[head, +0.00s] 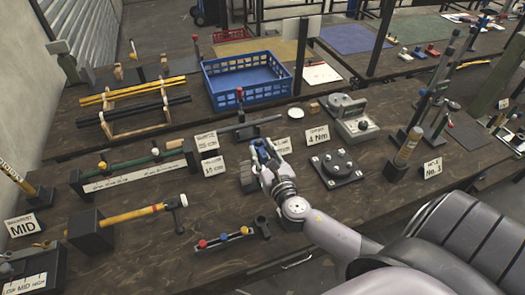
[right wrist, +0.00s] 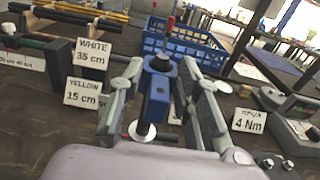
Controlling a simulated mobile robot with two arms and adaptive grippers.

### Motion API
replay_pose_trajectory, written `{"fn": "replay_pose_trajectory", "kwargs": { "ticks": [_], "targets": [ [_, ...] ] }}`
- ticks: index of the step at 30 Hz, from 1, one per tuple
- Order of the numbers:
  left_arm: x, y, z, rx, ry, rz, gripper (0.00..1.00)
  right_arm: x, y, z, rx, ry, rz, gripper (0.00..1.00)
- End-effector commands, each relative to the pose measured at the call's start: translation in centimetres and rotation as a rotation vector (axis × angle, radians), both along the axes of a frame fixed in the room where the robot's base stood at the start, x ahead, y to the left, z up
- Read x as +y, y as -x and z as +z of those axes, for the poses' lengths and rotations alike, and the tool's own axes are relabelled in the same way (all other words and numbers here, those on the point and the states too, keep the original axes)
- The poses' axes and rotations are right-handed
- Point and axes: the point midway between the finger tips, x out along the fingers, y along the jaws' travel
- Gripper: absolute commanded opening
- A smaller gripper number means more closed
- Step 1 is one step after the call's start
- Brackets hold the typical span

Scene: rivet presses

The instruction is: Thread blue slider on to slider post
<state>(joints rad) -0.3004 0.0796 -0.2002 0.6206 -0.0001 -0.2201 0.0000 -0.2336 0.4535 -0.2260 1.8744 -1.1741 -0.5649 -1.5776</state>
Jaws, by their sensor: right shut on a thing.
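My right gripper (head: 262,150) reaches over the middle of the bench. In the right wrist view its two grey fingers (right wrist: 157,85) are shut on the sides of a blue slider (right wrist: 157,100). The slider also shows as a small blue patch in the head view. A black knob shows at the slider's top and a pale disc at its lower end in the wrist view. I cannot tell for sure that this is the slider post. My left gripper is out of view.
A blue crate (head: 245,92) stands behind. White cards (head: 207,141) are left of the gripper. A dark round fixture (head: 338,165) and a 4 Nm card (head: 317,135) are right.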

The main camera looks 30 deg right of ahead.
Motion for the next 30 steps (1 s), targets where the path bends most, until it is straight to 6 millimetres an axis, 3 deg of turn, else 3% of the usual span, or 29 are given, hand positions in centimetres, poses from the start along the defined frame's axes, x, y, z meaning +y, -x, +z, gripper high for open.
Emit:
{"fn": "replay_pose_trajectory", "kwargs": {
  "ticks": [30],
  "targets": [
    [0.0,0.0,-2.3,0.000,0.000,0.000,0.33,0.0,0.0,-2.7,0.000,0.001,0.000,0.12]
  ]
}}
